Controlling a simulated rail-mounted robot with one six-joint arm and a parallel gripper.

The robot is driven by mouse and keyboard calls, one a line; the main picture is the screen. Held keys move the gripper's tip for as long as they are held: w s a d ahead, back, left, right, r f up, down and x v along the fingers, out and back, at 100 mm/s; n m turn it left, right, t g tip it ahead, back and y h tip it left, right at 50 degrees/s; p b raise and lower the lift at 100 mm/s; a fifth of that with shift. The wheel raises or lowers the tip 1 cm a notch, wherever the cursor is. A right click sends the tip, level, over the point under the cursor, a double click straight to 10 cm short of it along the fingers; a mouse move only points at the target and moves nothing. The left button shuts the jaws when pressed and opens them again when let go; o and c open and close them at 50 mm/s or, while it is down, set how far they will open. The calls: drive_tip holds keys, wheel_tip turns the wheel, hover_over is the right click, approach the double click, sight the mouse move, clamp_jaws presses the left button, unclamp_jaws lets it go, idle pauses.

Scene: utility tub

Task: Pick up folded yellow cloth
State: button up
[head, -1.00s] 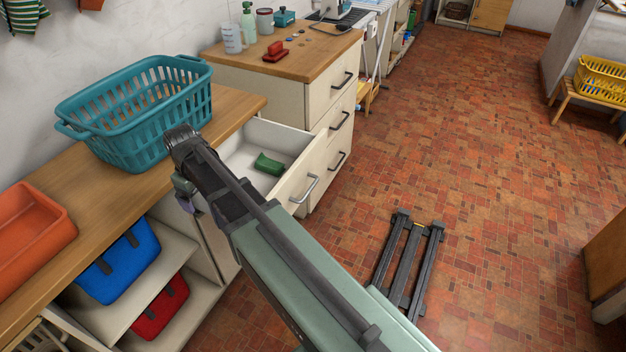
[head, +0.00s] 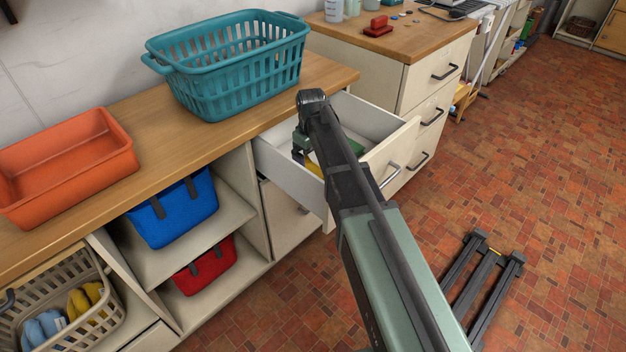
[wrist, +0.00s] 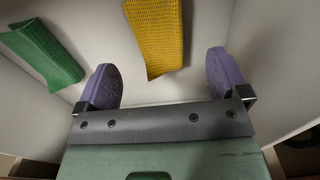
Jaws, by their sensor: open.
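The folded yellow cloth (wrist: 156,38) lies on the floor of the open white drawer (head: 287,177). In the head view only a small part of the yellow cloth (head: 314,168) shows, since my arm covers the rest. My gripper (wrist: 163,72) is open and empty, with its two purple fingers spread wide apart. The cloth appears between and beyond the fingertips in the wrist view, and I see no contact. In the head view my gripper (head: 303,150) hangs over or in the drawer, mostly hidden behind my own arm.
A folded green cloth (wrist: 44,55) lies in the same drawer, left of the yellow one in the wrist view. The drawer walls stand close around my gripper. A teal basket (head: 232,70) and an orange tray (head: 68,160) stand on the wooden counter.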

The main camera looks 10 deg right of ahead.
sight(313, 164)
wheel_tip(313, 164, down, 6)
drive_tip(key=b, duration=0.5)
drive_tip(key=shift+s+d, duration=0.1)
drive_tip(key=shift+d, duration=0.05)
drive_tip(key=shift+r, duration=0.2)
drive_tip(key=c, duration=1)
wheel_tip(313, 164, up, 20)
drive_tip(key=p, duration=2)
